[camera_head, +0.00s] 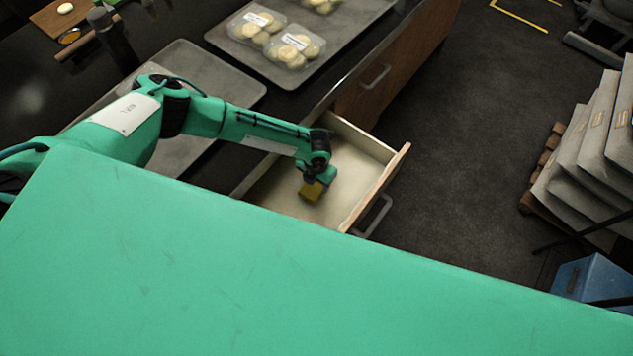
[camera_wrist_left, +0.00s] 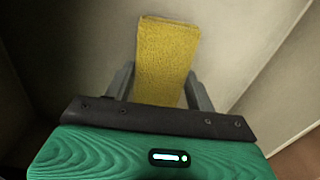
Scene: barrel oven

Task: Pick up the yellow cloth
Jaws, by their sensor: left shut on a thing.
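The yellow cloth (camera_head: 312,191) is a small folded block inside the open drawer (camera_head: 355,138). In the left wrist view the cloth (camera_wrist_left: 166,55) stands out between the two fingers, with a rough, woven-looking surface. My left gripper (camera_head: 315,183) reaches down into the drawer and is shut on the cloth; in the left wrist view its fingers (camera_wrist_left: 160,88) flank the cloth's sides. I cannot tell whether the cloth touches the drawer floor. My right gripper is not in view.
The drawer's wooden front with a handle (camera_head: 373,216) is on its right side. The dark counter holds a grey tray (camera_head: 240,85) and another tray (camera_head: 350,45) with clear packs of round pale dough (camera_head: 295,47). Stacked sacks (camera_head: 585,150) and a blue crate (camera_head: 590,280) stand right. Dark floor between is clear.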

